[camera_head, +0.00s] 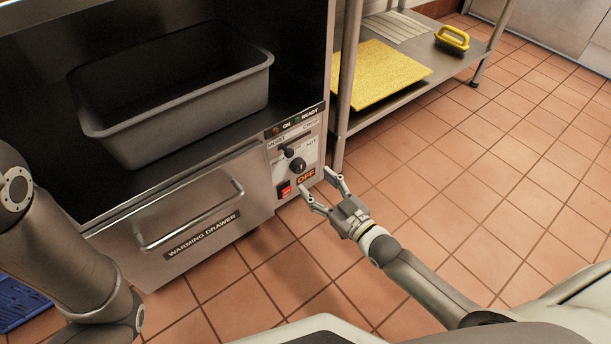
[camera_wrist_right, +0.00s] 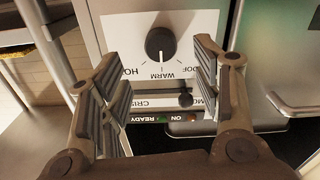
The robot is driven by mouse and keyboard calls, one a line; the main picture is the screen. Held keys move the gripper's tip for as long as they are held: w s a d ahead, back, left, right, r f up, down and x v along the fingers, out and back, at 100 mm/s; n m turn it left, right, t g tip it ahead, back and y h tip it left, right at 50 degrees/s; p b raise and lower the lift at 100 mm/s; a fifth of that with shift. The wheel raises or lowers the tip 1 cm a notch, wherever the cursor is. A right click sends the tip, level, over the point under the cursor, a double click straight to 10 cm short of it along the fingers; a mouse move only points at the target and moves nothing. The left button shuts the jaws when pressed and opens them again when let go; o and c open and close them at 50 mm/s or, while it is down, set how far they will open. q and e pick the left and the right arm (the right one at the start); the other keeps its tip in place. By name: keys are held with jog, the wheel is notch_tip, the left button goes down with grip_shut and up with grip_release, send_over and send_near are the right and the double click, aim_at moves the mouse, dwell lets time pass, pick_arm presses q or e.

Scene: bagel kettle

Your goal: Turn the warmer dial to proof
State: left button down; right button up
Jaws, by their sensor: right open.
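The warmer dial is a round black knob (camera_head: 297,165) on the pale control panel at the right of the warming drawer front. In the right wrist view the dial (camera_wrist_right: 160,42) shows large, with its white pointer mark toward the WARM label. Other labels, partly cut off or covered, stand on either side of WARM. My right gripper (camera_head: 318,182) is open and empty in front of the panel. In the wrist view its fingers (camera_wrist_right: 156,60) stand on both sides of the dial, apart from it. My left arm shows at the left, but its gripper is out of view.
A slider (camera_head: 289,151) and ON/READY lights sit above the dial; a red switch (camera_head: 285,190) is below. The drawer handle (camera_head: 190,222) sticks out to the left. A grey tub (camera_head: 180,115) stands above. A steel shelf (camera_head: 400,100) stands right; the floor there is clear.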

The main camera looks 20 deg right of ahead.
aim_at(301, 169)
jog(key=b+x, duration=0.2)
jog(key=x, duration=0.2)
jog(key=shift+w+f, duration=0.2)
jog(key=shift+b+x, duration=0.35)
jog(key=shift+x, duration=0.45)
jog(key=shift+a+r, duration=0.1)
jog(key=shift+r, duration=0.1)
jog(key=c, duration=1)
jog(key=shift+s, duration=0.1)
jog(key=shift+c, duration=0.2)
